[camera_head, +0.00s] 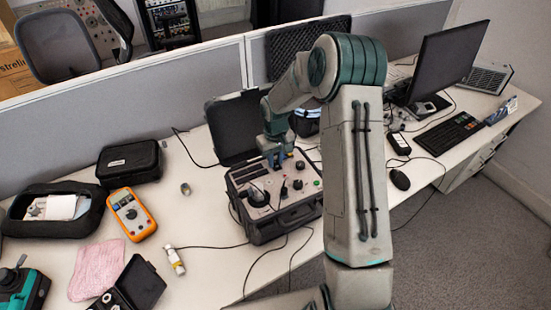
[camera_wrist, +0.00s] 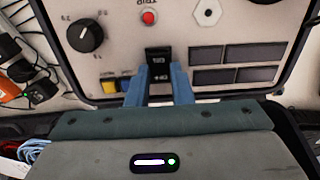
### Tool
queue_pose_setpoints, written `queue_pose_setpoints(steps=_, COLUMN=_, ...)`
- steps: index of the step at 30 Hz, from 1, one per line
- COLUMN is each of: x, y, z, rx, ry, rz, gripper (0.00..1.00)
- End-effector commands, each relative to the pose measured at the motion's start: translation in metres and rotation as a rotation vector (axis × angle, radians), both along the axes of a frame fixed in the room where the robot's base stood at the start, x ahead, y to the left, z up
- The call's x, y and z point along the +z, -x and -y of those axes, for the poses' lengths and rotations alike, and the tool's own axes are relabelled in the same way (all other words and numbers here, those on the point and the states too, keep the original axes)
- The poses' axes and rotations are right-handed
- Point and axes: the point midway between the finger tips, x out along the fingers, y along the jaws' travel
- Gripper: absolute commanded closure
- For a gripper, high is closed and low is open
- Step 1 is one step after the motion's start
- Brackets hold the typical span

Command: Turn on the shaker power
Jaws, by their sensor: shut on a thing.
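The shaker (camera_head: 268,225) is an open black case with a light control panel, standing on the white desk in the head view. Its panel fills the upper part of the wrist view (camera_wrist: 115,20). A black rocker switch (camera_wrist: 158,54) with white markings sits on the panel. My gripper (camera_head: 276,160) is at the panel's far edge, pointing down. In the wrist view its two blue fingers (camera_wrist: 158,76) lie on either side of the switch and are shut on it. The lower part of the switch lies between the fingers. Whether the switch is on or off cannot be told.
A black knob (camera_wrist: 86,36), a red button (camera_wrist: 149,17) and a yellow button (camera_wrist: 109,87) are nearby on the panel. The raised lid (camera_head: 232,125) stands behind. An orange multimeter (camera_head: 132,214) lies left; a monitor (camera_head: 447,62) stands right. Cables cross the desk.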

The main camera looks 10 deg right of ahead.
Motion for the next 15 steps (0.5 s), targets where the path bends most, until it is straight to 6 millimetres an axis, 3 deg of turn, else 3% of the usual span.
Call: queue_pose_setpoints(steps=15, x=-0.0028, y=0.0062, z=0.0014, rx=0.000, ry=-0.059, rz=0.228, gripper=1.00)
